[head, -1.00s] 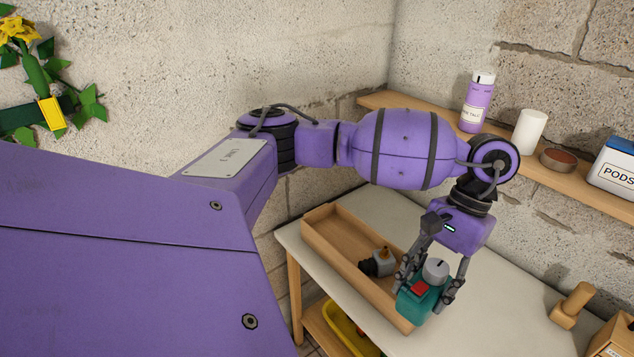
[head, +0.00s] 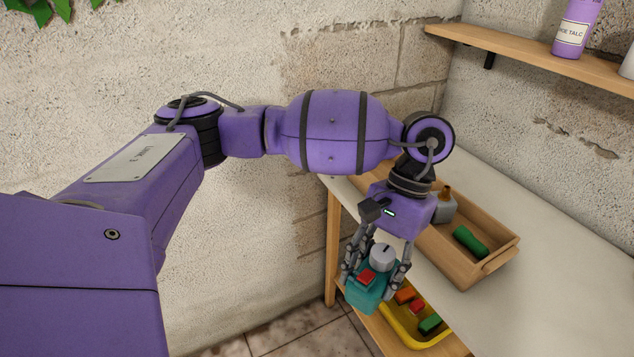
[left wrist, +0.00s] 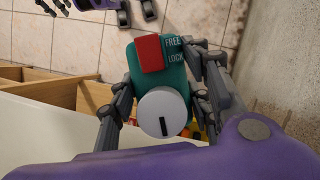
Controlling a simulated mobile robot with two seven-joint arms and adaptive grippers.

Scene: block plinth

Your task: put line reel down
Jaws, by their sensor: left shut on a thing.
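The line reel (head: 367,289) is a teal body with a red lever and a grey-white round knob. My left gripper (head: 373,272) is shut on it and holds it in the air, left of the white table top and above the lower shelf. In the left wrist view the line reel (left wrist: 158,85) sits between the fingers, with "FREE" and "LOCK" lettering beside the red lever. My right gripper (left wrist: 120,8) shows in part at the top edge of the left wrist view; its fingers are spread apart with nothing seen between them.
A wooden tray (head: 485,262) on the white table (head: 560,260) holds a green piece and a grey device with a brown top. A yellow bin (head: 433,340) with coloured blocks stands on the lower shelf. A wall shelf (head: 510,59) holds a purple talc bottle (head: 577,25).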

